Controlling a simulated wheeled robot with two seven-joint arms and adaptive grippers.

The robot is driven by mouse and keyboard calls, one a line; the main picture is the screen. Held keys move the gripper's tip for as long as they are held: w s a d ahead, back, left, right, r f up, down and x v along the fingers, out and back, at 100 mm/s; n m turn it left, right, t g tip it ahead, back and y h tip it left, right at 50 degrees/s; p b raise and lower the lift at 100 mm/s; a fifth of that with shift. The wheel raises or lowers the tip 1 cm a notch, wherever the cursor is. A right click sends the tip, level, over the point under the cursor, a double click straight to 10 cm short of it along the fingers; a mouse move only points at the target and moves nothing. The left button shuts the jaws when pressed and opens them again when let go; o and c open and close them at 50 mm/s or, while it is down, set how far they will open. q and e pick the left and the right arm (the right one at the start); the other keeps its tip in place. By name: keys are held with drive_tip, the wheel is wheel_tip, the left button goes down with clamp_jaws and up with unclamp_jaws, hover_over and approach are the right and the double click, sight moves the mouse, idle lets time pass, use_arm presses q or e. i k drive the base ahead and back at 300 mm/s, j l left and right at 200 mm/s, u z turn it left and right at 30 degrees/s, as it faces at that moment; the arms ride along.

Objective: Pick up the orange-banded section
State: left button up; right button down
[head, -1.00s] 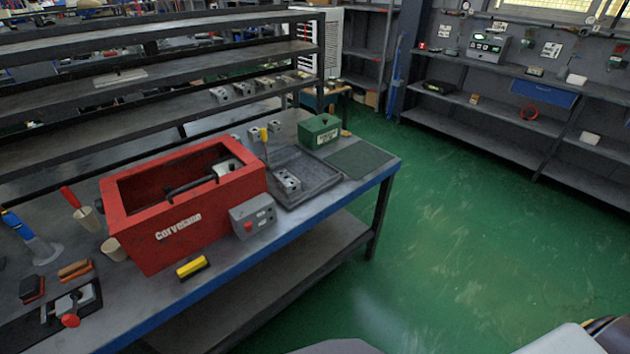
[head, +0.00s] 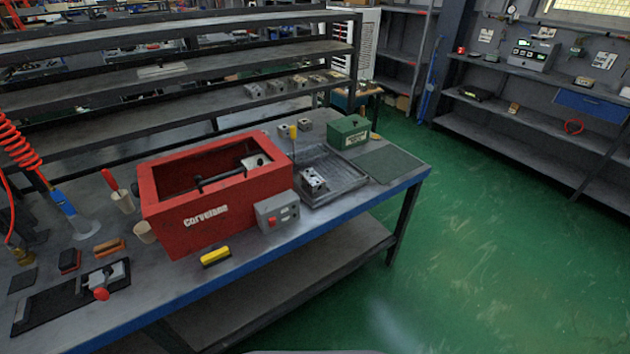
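I cannot make out an orange band on any block at this size. Several grey metal valve blocks (head: 276,87) stand in a row on the rack shelf behind the bench. Two more small blocks (head: 305,126) sit at the bench's back edge. Another grey block with dark holes (head: 313,181) lies in the dark tray (head: 345,183), right of the red machine. Neither of my grippers is in view.
A red open-topped box machine (head: 222,211) with a grey switch box (head: 278,212) fills the bench middle. A green box (head: 348,132) stands behind the tray. A yellow-topped brush (head: 215,256) lies at the front. Green floor (head: 480,260) is clear to the right.

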sight(312, 179)
drive_tip(key=i+l+u, duration=0.15)
drive_tip(key=l, duration=0.2)
drive_tip(key=i+l+u, duration=0.15)
drive_tip(key=l, duration=0.2)
drive_tip(key=i+l+u, duration=0.15)
drive_tip(key=l, duration=0.2)
drive_tip(key=i+l+u, duration=0.15)
drive_tip(key=l, duration=0.25)
